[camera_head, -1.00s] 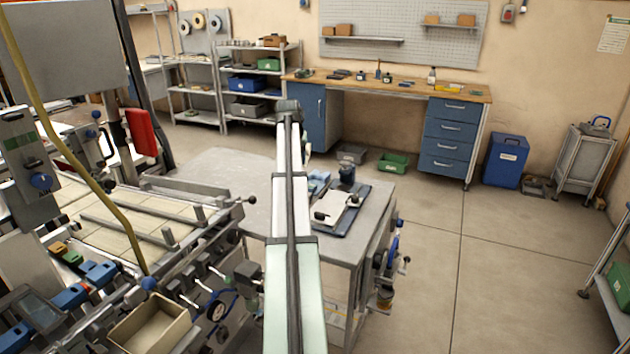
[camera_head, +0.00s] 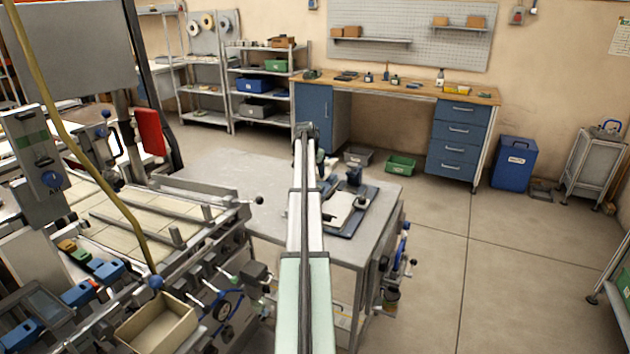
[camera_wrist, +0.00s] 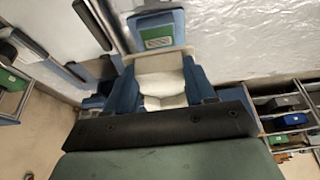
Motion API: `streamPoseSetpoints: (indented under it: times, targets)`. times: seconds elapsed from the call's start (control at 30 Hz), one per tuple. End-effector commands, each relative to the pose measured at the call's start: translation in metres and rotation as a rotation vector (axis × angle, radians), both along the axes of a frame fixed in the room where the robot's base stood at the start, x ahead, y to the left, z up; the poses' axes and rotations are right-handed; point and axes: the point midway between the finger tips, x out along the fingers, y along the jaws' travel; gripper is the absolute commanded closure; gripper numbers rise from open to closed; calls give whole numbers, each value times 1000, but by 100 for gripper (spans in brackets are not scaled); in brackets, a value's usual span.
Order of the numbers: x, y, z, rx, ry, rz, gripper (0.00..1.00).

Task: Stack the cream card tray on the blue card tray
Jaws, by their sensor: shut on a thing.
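My gripper (camera_wrist: 161,88) shows in the wrist view as two blue fingers. It is shut on a cream piece that appears to be the cream card tray (camera_wrist: 163,64). Its lower part is partly hidden by the fingers and the dark gripper bar. Just beyond it is a blue piece with a green label (camera_wrist: 158,37), perhaps the blue card tray; I cannot tell if the two touch. In the head view my arm reaches over the grey table and hides the gripper and the held piece.
The grey table (camera_head: 225,170) carries a dark tray (camera_head: 349,222) with a cream sheet (camera_head: 339,207) right of my arm. A machine with levers (camera_head: 215,270) stands at the left, with a cream open box (camera_head: 158,330) at its front. Open floor lies to the right.

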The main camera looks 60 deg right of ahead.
Motion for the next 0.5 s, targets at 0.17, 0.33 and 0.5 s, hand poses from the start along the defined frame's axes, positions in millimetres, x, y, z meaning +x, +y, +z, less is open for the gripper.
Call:
streamPoseSetpoints:
  times: [0.17,0.33,0.5]
  targets:
    - [0,0,-12,-1,0,0,82]
    - [0,0,-34,1,0,0,82]
    - [0,0,-40,-2,-1,0,82]
